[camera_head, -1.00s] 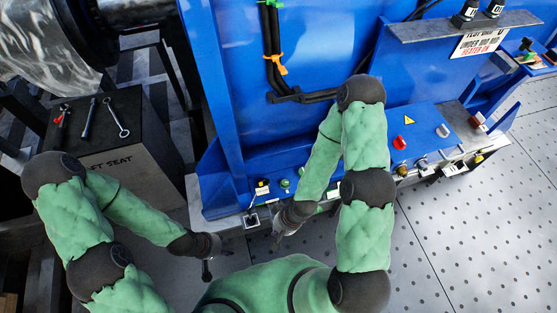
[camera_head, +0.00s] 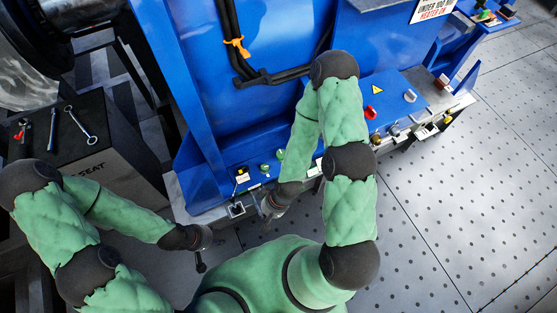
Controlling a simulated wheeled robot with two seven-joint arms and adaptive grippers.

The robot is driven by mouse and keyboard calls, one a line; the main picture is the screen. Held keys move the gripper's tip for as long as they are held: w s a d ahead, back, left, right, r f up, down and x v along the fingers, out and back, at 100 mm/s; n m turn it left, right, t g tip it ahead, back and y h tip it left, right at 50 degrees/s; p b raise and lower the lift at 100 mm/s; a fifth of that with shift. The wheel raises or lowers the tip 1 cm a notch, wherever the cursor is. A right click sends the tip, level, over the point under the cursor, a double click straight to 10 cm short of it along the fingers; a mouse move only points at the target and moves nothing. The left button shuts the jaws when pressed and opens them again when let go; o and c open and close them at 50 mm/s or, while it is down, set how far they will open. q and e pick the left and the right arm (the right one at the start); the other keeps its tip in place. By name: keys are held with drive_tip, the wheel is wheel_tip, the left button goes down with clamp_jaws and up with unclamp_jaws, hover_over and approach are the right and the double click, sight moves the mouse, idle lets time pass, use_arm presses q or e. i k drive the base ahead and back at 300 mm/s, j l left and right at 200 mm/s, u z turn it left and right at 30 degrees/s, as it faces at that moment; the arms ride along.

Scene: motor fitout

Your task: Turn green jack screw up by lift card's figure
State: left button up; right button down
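A blue machine (camera_head: 268,110) stands ahead with a low ledge. Small green parts (camera_head: 265,168) sit on that ledge, left of my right forearm; I cannot tell which is the jack screw. A small yellow and white tag (camera_head: 242,175) stands left of them; its print is too small to read, so I cannot tell if it is the lift card. My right gripper (camera_head: 268,210) is at the ledge's front edge, just below the green parts. My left gripper (camera_head: 205,243) is lower left, apart from the ledge, with a dark knobbed piece below it. Finger openings are unclear.
A dark cabinet (camera_head: 120,165) at left carries several wrenches (camera_head: 80,125). A red knob (camera_head: 370,112) and a warning triangle (camera_head: 405,89) are on the panel to the right. The perforated floor (camera_head: 450,190) at right is clear.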

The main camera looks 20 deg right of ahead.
sight(280, 154)
drive_tip(key=z, duration=0.9)
